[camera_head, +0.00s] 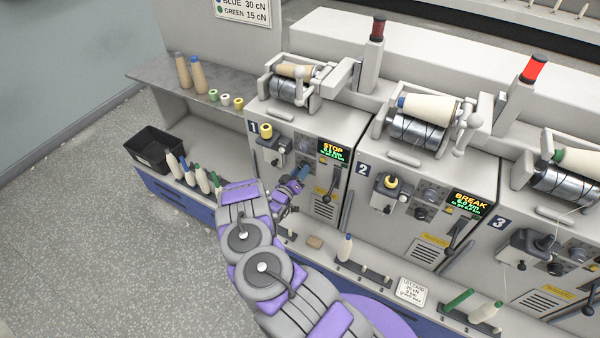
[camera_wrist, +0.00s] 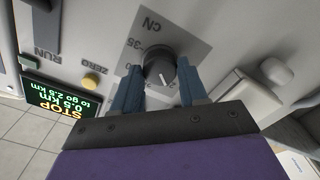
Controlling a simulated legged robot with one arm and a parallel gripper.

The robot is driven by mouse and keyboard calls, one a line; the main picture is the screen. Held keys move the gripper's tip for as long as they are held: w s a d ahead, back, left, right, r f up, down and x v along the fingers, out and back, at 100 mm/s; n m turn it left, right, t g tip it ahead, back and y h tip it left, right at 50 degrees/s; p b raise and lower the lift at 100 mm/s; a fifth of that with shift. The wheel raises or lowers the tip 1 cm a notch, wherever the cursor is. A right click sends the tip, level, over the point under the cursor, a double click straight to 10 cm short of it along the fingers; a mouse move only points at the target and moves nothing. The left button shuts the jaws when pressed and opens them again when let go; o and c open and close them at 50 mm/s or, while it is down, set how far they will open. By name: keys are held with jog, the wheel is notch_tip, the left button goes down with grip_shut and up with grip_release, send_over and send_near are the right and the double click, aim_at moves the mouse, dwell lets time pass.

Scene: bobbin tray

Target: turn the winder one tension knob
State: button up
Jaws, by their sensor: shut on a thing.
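The tension knob (camera_wrist: 158,66) is a dark round dial with a white pointer line, on a grey scale plate marked CN on winder one (camera_head: 285,185). In the wrist view the picture is upside down, and my gripper (camera_wrist: 157,78) has its two blue fingers on either side of the knob, shut on it. In the head view my gripper (camera_head: 298,178) reaches the front panel of winder one, below its STOP display (camera_head: 333,152). The knob is hidden behind my gripper there. The display also shows in the wrist view (camera_wrist: 52,98).
A yellow ZERO button (camera_wrist: 91,81) sits beside the knob. A lever (camera_head: 331,186) stands to the right of my gripper. Winder two (camera_head: 405,215) shows BREAK. A black bin (camera_head: 153,148) and several upright bobbins are at the left.

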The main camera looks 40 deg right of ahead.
jog(key=shift+w+a, duration=0.1)
jog(key=shift+a, duration=0.05)
jog(key=o, duration=0.9)
jog(key=shift+f, duration=0.1)
jog(key=shift+o, duration=0.8)
jog(key=p+v, duration=0.1)
jog(key=v, duration=1.6)
jog(key=shift+a+p, duration=0.2)
jog(key=shift+p, duration=0.1)
